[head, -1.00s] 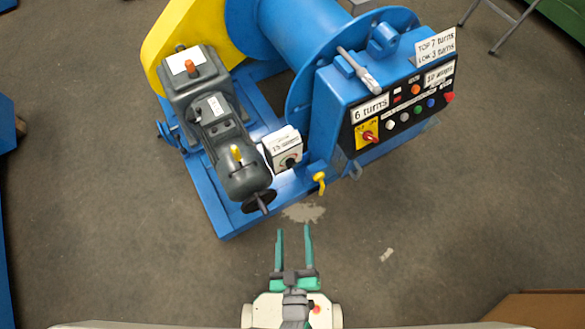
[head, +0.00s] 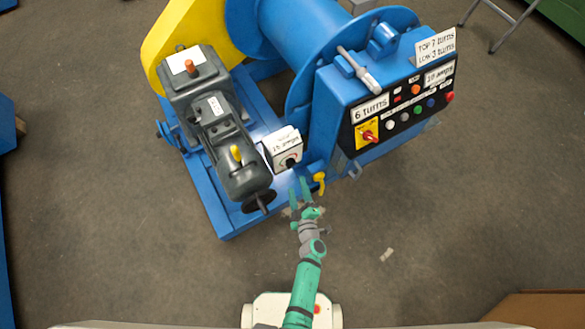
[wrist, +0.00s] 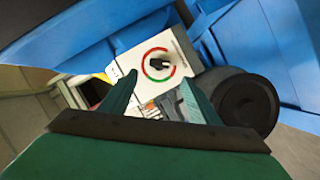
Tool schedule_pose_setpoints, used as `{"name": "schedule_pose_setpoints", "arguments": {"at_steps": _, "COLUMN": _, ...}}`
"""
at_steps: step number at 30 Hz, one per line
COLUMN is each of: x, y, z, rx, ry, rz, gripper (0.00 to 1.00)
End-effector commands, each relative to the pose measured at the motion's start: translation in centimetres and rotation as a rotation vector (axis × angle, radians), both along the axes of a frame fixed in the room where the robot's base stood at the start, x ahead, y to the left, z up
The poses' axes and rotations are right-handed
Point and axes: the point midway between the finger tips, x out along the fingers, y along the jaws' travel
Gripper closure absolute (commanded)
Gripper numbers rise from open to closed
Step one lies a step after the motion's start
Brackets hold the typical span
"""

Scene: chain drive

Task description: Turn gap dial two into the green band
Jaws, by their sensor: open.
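A small white box with a dark dial (head: 290,163) sits on the blue machine base beside the grey motor in the head view. In the wrist view its white face (wrist: 128,64) shows a black knob (wrist: 158,61) inside a ring of red and green arcs. No number two can be read on this dial. My gripper (head: 300,188) is open and empty, just below and in front of the box. In the wrist view its two green fingers (wrist: 156,95) point towards the dial face, with the knob beyond the fingertips and apart from them.
A yellow lever (head: 319,181) stands just right of my gripper. A black handwheel (head: 259,201) is at the left. A blue panel (head: 352,125) with buttons and a red-and-yellow switch rises at the right.

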Motion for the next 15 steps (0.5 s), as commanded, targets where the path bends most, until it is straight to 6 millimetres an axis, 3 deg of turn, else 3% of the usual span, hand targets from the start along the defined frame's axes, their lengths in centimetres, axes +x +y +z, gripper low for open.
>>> {"name": "schedule_pose_setpoints", "arguments": {"at_steps": 15, "x": 7.6, "y": 1.5, "z": -1.6, "rx": 0.002, "ry": -0.001, "rz": -0.002, "gripper": 0.44}}
